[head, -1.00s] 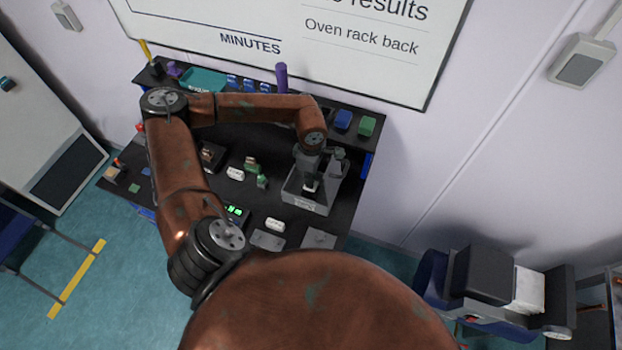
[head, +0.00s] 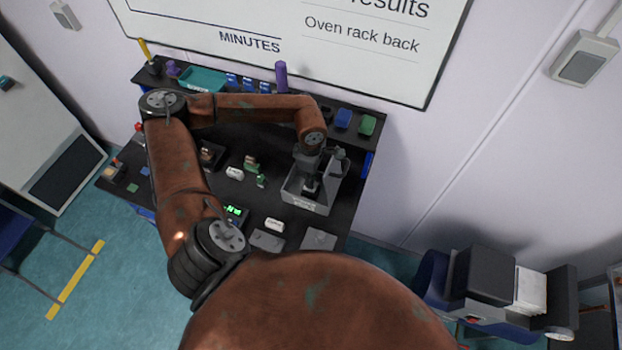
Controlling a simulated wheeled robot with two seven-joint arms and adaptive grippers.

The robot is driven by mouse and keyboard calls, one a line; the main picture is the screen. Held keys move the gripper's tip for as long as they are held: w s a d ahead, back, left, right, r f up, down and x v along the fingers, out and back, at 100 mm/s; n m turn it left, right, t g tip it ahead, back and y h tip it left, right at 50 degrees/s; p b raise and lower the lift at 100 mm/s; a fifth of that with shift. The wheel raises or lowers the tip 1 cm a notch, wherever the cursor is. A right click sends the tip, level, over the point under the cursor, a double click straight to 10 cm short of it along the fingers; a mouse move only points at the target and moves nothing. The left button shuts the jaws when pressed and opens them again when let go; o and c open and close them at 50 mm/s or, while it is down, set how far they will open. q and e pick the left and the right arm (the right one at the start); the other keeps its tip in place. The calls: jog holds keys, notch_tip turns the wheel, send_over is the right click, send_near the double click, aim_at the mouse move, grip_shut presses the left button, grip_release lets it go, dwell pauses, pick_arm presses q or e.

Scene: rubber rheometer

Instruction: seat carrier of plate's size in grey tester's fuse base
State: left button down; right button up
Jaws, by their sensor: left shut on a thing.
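The grey tester (head: 304,203) stands at the right part of the dark bench, with a pale label on its front. My left arm reaches over from the left and bends down at the tester. My left gripper (head: 310,186) points down inside the tester's open frame. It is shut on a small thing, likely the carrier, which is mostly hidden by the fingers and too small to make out. The fuse base is hidden under the gripper, so I cannot tell whether the carrier touches it. Two flat grey plates (head: 319,239) lie at the bench's front edge. My right gripper is not in view.
Small green pieces (head: 252,162) and white labelled pieces (head: 235,173) lie left of the tester. A green-lit display (head: 235,212) stands near the front. A back shelf holds blue and green blocks (head: 367,124), a teal tray (head: 203,79) and a purple post (head: 281,76).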

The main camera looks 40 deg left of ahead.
pick_arm(q)
jog(key=shift+f+b, duration=0.55)
jog(key=shift+f, duration=0.25)
jog(key=c, duration=1.9)
grip_release()
jog(key=shift+r+p, duration=1.15)
jog(key=shift+r, duration=1.45)
